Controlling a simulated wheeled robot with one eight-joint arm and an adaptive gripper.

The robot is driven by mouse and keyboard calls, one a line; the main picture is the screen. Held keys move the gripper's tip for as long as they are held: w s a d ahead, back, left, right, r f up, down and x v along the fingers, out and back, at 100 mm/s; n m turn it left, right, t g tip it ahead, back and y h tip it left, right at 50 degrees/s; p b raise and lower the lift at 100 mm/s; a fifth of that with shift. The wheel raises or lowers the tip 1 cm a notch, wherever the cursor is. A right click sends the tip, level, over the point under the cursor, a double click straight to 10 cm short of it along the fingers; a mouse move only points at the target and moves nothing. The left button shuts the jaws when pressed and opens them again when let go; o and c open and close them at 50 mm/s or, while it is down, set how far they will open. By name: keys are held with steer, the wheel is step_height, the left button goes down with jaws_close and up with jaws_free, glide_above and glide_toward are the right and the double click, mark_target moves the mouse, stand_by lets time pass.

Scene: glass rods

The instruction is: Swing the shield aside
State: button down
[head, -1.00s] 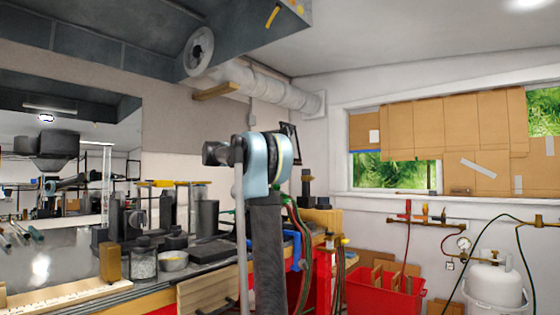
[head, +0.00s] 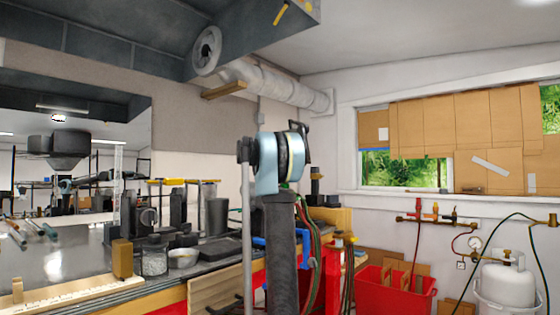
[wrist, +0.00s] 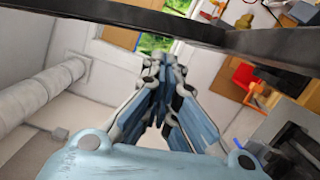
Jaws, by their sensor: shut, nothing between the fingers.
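My gripper (wrist: 168,64) is shut and empty in the wrist view, its light-blue fingers together. It points past the dark bar across the top of that view, toward the cardboard-covered window. In the head view my arm stands upright in front of the bench; my fingers cannot be made out there. I cannot pick out the shield for certain in either view. The dark bar (wrist: 225,40) lies close to the wrist camera, and I cannot tell what it belongs to. I see no contact between the fingers and anything.
The bench at left holds a glass jar (head: 154,259), a bowl (head: 184,257), a wooden block (head: 122,259) and several dark tools. Red and green hoses hang behind my arm. A red bin (head: 410,304) and a white gas cylinder (head: 507,286) stand at right.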

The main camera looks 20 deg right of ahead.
steer(key=shift+s+d+r, duration=0.1)
steer(key=shift+s+d, duration=0.25)
steer(key=shift+s, duration=0.15)
steer(key=shift+s+d, duration=0.75)
